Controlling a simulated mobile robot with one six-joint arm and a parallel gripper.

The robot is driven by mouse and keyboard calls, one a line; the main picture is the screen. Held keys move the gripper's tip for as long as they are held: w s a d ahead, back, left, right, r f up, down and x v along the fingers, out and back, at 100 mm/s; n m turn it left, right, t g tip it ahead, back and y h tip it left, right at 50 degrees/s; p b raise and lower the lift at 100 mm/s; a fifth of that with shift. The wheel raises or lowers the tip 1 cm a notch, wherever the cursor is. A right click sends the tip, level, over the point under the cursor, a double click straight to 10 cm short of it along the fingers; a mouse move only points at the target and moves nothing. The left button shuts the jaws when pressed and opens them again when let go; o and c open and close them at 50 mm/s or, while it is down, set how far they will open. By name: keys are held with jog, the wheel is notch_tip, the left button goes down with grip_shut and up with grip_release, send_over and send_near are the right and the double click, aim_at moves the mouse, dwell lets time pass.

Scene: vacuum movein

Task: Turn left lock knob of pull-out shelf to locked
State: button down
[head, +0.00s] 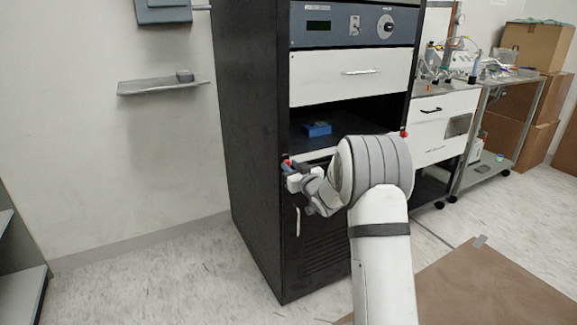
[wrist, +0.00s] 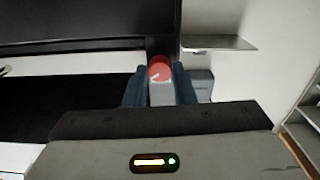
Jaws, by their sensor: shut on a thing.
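The left lock knob (wrist: 159,68) is red and round, with a small pale mark on its face, in the wrist view. It sits between the two dark fingers of my gripper (wrist: 159,78), which is shut on it. In the head view my gripper (head: 291,172) reaches the left front edge of the black rack, and only a bit of the red knob (head: 287,163) shows there. The pull-out shelf (head: 345,138) is the dark level in the rack opening, partly hidden by my arm. The right lock knob (head: 403,133) is a small red spot at the right edge.
A small blue box (head: 316,129) lies on the pull-out shelf. A white drawer (head: 345,88) is above it. A wall shelf (head: 160,86) is left of the rack. A white cart (head: 445,120) stands at right. The floor at left is clear.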

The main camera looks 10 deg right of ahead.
jog(key=shift+s+a+f+m+p, duration=0.2)
jog(key=shift+m+p, duration=0.5)
jog(key=shift+m, duration=1.1)
jog(key=shift+w+d+f+m+p, duration=0.2)
jog(key=shift+m+p, duration=0.45)
jog(key=shift+m, duration=1.15)
jog(key=shift+s+a, duration=0.1)
jog(key=shift+a, duration=0.05)
jog(key=c, duration=1.5)
grip_release()
jog(key=shift+r, duration=0.15)
